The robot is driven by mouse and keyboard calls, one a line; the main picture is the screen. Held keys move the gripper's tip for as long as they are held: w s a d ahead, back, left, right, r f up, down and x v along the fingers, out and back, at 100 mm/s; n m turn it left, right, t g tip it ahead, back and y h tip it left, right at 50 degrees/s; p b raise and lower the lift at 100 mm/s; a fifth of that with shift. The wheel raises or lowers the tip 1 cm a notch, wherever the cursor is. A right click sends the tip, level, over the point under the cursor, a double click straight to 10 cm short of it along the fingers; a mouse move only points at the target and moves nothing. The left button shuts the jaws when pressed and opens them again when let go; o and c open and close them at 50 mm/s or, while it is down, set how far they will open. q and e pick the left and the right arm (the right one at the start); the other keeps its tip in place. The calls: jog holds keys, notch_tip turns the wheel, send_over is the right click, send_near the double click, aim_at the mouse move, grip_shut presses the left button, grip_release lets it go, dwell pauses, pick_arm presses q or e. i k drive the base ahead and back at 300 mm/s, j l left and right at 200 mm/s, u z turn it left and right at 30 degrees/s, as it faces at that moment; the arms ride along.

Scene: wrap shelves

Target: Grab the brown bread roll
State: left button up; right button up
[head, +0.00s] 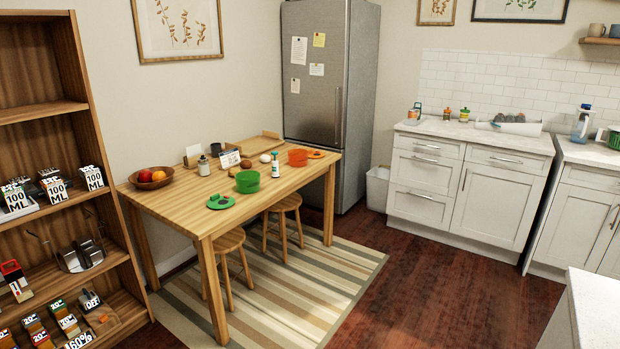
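A small brown rounded item (246,164), which looks like the brown bread roll, lies on the wooden table (200,204) in the head view. A lighter tan rounded item (234,171) lies just left of it, and a pale rounded item (265,158) lies to its right. They are small at this distance, so their exact kinds are hard to tell. Neither of my grippers shows in the head view.
A green bowl (247,182), an orange bowl (298,157), a white bottle (275,166) and a fruit bowl (150,184) stand on the table. Two stools (229,244) stand by the table. A shelf unit (100,130) is at left. Floor (430,280) at right is clear.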

aim_at(245, 164)
jog(key=i, duration=2)
jog(key=i+u, duration=0.1)
jog(key=i, duration=0.5)
jog(key=i+l+u, duration=0.1)
jog(key=i, duration=0.5)
jog(key=i+l+u, duration=0.1)
jog(key=i, duration=0.5)
jog(key=l, duration=0.1)
